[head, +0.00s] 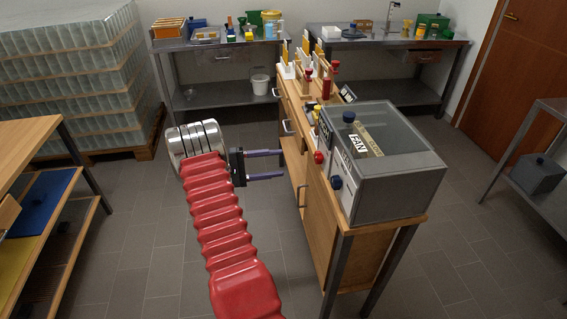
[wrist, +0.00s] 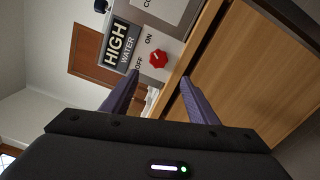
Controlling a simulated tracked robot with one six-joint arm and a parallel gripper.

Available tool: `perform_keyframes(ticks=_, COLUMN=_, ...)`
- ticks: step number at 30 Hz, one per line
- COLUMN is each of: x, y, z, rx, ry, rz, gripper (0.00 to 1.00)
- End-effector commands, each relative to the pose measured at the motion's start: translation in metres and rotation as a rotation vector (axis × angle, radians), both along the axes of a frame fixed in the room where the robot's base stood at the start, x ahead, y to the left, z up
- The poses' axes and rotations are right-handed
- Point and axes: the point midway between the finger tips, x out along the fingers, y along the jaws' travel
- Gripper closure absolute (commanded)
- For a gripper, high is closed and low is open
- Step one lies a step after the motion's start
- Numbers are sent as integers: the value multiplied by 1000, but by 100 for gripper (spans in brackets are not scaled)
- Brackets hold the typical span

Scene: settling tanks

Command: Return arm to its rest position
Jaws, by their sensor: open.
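My gripper (head: 266,164) is held out in front of the left side of the wooden cabinet in the head view. Its two purple fingers are apart with nothing between them. In the wrist view my gripper (wrist: 155,95) is also open and empty, and its fingers point toward the cabinet and the grey box. My red ribbed arm reaches up from the bottom of the head view to the gripper. The gripper looks apart from the cabinet, though the exact distance is hard to tell.
The wooden cabinet (head: 322,214) bears a grey box with a clear lid (head: 385,185). A red knob (wrist: 158,58) marked ON and OFF sits beside a HIGH WATER sign (wrist: 119,44). A wooden bench (head: 28,140) is at left, a pallet of glass (head: 75,80) behind. Open floor (head: 150,240) lies between.

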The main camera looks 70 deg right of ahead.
Motion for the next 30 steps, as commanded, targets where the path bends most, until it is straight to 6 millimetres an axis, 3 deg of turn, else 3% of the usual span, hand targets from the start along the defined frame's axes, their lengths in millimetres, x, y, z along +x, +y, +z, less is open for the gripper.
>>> perform_keyframes(ticks=25, x=3, y=1, z=0, rx=10, ry=6, rz=1, gripper=46)
perform_keyframes(ticks=30, x=1, y=4, z=-22, rx=125, ry=-16, rz=4, gripper=46)
